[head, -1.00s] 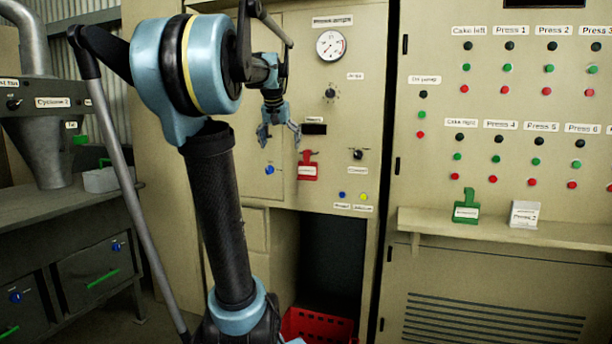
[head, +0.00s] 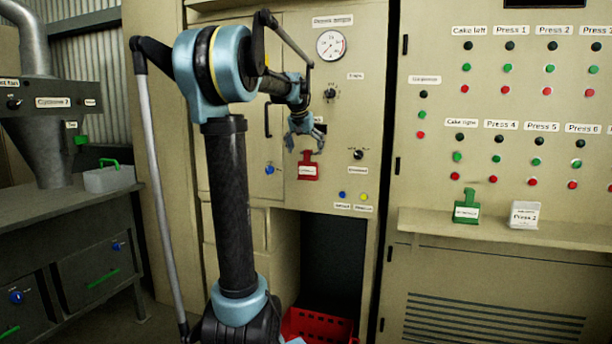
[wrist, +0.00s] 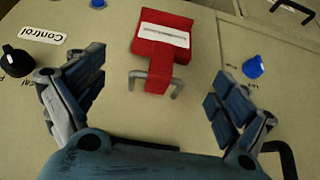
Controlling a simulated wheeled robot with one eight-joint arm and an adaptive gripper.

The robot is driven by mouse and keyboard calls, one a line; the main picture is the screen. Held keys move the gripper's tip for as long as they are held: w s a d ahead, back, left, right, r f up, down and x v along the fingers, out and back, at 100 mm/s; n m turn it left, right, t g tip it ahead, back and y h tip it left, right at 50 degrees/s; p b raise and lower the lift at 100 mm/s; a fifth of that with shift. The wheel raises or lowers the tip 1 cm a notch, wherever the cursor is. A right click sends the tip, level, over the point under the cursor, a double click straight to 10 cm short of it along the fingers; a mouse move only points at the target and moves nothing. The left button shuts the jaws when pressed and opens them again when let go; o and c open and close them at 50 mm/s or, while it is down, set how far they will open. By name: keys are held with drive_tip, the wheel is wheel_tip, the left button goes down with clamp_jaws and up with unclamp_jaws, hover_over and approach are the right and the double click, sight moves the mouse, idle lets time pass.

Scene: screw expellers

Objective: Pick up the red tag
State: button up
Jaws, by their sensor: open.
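The red tag (head: 308,168) with a white label hangs on the beige cabinet front, below the gauge. In the wrist view the red tag (wrist: 162,52) lies ahead of my gripper, and its narrow neck passes through a small metal loop (wrist: 155,84) on the panel. My gripper (head: 303,143) is just above the tag in the head view. In the wrist view my gripper (wrist: 158,95) is open, with one finger on each side of the tag's neck. Neither finger appears to touch the tag.
A black knob (wrist: 17,61) and a blue knob (wrist: 253,67) flank the tag on the panel. A green tag (head: 466,211) and a white card (head: 524,215) are on the shelf at right. A red crate (head: 318,326) sits in the opening below.

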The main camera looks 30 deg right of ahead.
sight(307, 158)
drive_tip(key=shift+x, duration=3.7)
drive_tip(key=shift+w+a, duration=0.1)
drive_tip(key=c, duration=1.2)
